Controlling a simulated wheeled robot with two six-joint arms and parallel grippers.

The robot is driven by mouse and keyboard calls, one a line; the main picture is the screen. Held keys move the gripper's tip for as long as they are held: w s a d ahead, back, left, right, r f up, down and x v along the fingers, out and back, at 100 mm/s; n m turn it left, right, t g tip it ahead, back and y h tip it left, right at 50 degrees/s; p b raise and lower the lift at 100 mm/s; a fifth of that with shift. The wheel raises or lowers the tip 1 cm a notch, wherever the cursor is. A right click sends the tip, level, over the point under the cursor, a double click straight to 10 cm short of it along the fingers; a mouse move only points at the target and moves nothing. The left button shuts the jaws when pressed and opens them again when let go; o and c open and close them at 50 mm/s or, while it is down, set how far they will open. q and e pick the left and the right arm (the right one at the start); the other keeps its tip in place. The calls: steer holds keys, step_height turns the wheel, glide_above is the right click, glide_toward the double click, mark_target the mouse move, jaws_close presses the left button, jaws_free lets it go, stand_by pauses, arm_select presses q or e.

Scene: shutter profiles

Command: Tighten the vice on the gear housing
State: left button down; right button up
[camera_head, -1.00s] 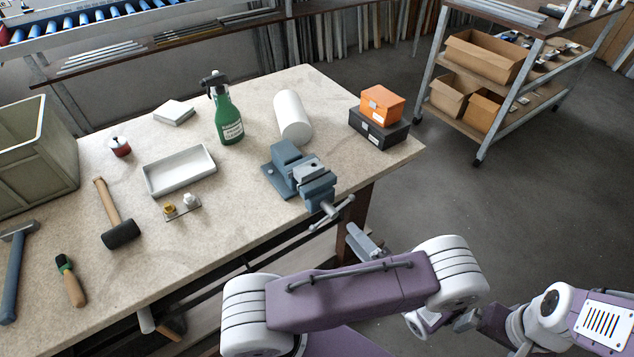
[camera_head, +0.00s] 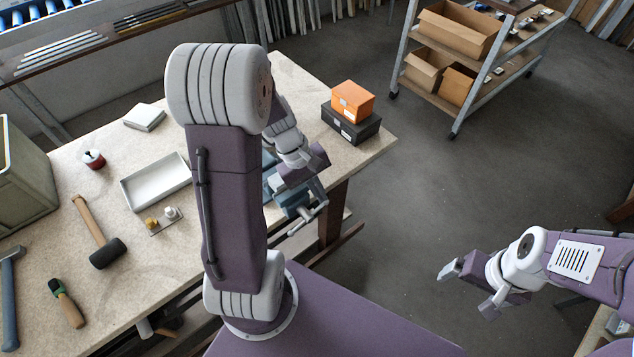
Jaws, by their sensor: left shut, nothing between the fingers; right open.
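The blue-grey vice (camera_head: 287,197) sits at the bench's front right edge, mostly covered by my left arm. Its handle (camera_head: 308,217) sticks out past the edge. My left gripper (camera_head: 316,188) is shut and empty, right over the vice's front end and just above the handle; I cannot tell whether it touches. The vice jaws are hidden, and I cannot make out a gear housing in them. My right gripper (camera_head: 470,288) is open and empty, out over the floor at the right, far from the bench.
An orange box (camera_head: 352,100) on a black box (camera_head: 350,124) stands right of the vice. A white tray (camera_head: 155,182), mallet (camera_head: 99,235) and red pot (camera_head: 93,159) lie on the left. A shelf cart (camera_head: 470,60) stands behind.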

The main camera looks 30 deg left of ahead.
arm_select(q)
step_height(320, 180, up, 4)
steer(key=n+t+y, duration=0.1)
steer(key=n+t, duration=0.1)
glide_above(305, 214)
steer(key=a, duration=0.2)
steer(key=b+x, duration=0.2)
steer(key=x, duration=1.1)
steer(key=shift+f, duration=0.45)
arm_select(e)
steer(key=shift+s+d+f, duration=0.15)
steer(key=shift+s+f, duration=0.05)
steer(key=shift+f, duration=0.35)
arm_select(q)
steer(key=shift+w+a, duration=0.1)
steer(key=shift+a, duration=0.05)
arm_select(e)
steer(key=shift+r, duration=0.15)
